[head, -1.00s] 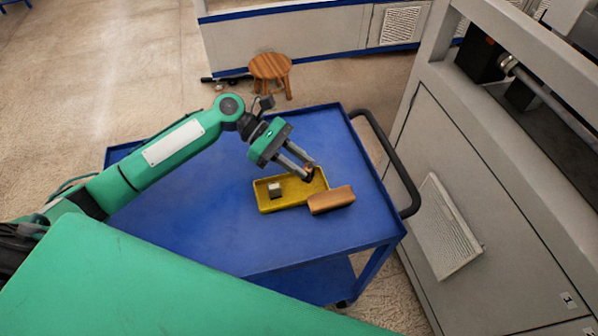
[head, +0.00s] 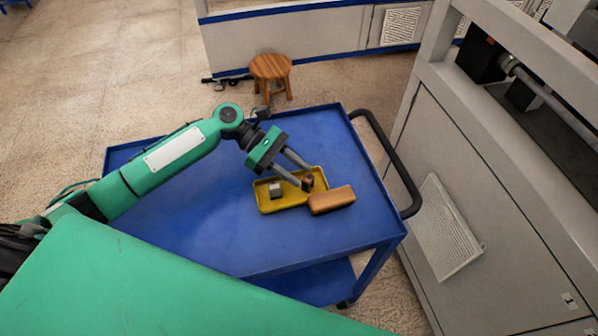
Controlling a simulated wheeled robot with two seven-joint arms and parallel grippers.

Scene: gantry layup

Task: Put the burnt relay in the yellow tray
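The yellow tray (head: 267,206) lies on the blue cart top. A small dark brown block, which looks like the burnt relay (head: 307,184), is in the right part of the tray. My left gripper (head: 304,178) is over that end of the tray, its two fingers spread apart around the relay. I see a gap between at least one finger and the relay. A small grey block (head: 275,190) sits in the left part of the tray. My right gripper is not in view.
An orange-brown block (head: 332,200) lies at the tray's front right corner. The blue cart top (head: 190,225) is otherwise clear, with a black handle (head: 390,165) at its right. A grey machine (head: 490,215) stands right; a wooden stool (head: 270,70) is behind.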

